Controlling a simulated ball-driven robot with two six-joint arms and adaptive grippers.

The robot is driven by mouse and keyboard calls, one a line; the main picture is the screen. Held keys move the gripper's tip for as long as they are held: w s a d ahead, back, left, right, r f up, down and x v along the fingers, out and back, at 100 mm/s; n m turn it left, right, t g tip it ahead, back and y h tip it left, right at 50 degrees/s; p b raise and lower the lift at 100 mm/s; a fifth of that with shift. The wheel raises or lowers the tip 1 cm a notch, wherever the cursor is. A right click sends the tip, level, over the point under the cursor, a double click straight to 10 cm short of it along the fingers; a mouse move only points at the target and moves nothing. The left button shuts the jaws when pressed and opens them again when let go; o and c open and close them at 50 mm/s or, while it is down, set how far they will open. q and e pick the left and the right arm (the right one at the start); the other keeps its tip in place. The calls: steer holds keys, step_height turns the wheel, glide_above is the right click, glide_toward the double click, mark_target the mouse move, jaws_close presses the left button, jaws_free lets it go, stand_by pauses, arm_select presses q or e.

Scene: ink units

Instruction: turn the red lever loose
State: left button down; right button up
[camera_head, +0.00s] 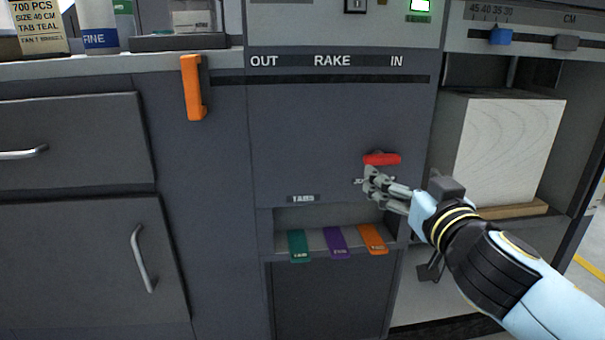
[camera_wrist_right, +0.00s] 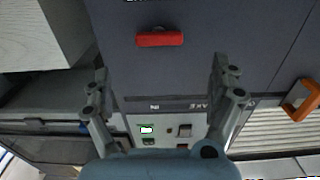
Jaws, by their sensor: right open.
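The red lever (camera_head: 381,158) sits on the grey front panel of the machine, below the right part of the RAKE slot, and lies about level. In the right wrist view the red lever (camera_wrist_right: 160,39) shows beyond the fingertips, nearer the left finger. My right gripper (camera_head: 366,180) is just below the lever in the head view, at the panel's front. In the wrist view its fingers (camera_wrist_right: 160,75) are spread wide with nothing between them. I cannot tell from the head view how far the fingertips stand from the panel. My left gripper is not in view.
A tab tray below holds a green tab (camera_head: 299,246), a purple tab (camera_head: 337,242) and an orange tab (camera_head: 373,238). An orange handle (camera_head: 193,88) sticks out at the left. A pale block (camera_head: 508,150) stands in the bay at the right.

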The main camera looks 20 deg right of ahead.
mark_target(384, 159)
steer(key=x, duration=0.9)
steer(key=shift+w, duration=0.1)
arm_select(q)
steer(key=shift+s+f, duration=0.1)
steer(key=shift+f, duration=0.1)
arm_select(e)
steer(key=c, duration=1.2)
